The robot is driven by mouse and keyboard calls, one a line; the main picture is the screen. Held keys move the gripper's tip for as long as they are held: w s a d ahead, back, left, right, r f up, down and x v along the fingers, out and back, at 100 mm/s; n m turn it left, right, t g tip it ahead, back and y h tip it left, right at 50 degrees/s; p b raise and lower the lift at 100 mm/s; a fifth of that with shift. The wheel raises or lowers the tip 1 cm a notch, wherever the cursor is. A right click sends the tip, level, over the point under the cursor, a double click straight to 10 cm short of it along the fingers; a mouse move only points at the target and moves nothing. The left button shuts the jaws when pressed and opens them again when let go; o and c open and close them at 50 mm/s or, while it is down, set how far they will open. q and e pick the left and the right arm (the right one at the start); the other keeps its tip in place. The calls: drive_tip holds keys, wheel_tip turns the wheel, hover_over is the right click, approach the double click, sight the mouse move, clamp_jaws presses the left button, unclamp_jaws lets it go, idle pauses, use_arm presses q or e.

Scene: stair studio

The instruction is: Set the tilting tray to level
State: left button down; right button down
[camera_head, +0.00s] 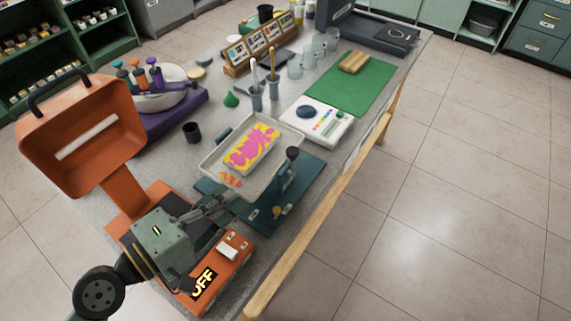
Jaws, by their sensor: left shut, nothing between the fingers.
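The beige tray (213,162) stands above a dark teal base (307,172) near the table's front edge. It looks tilted, though the angle is hard to judge from above. A pink and yellow slab (250,147) lies on it, with a small orange striped patch by its near end. A post with a black knob (292,153) rises at the tray's right side. My left gripper (228,203) is shut and empty, its fingertips close to the tray's near left corner. I cannot tell whether they touch. My right gripper is not in view.
An orange press (78,137) with its lid up and an OFF label stands at the left, under my left arm. Floor lies free right of the table.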

use_arm(q)
drive_tip(key=p, duration=0.5)
approach(288, 155)
drive_tip(key=x, duration=0.5)
drive_tip(key=shift+w+d+f, duration=0.1)
drive_tip(key=shift+d+f, duration=0.05)
drive_tip(key=shift+d, duration=0.05)
drive_tip(key=shift+x, duration=0.8)
drive_tip(key=shift+f, duration=0.1)
drive_tip(key=shift+w+d+p, duration=0.4)
drive_tip(key=shift+w, duration=0.1)
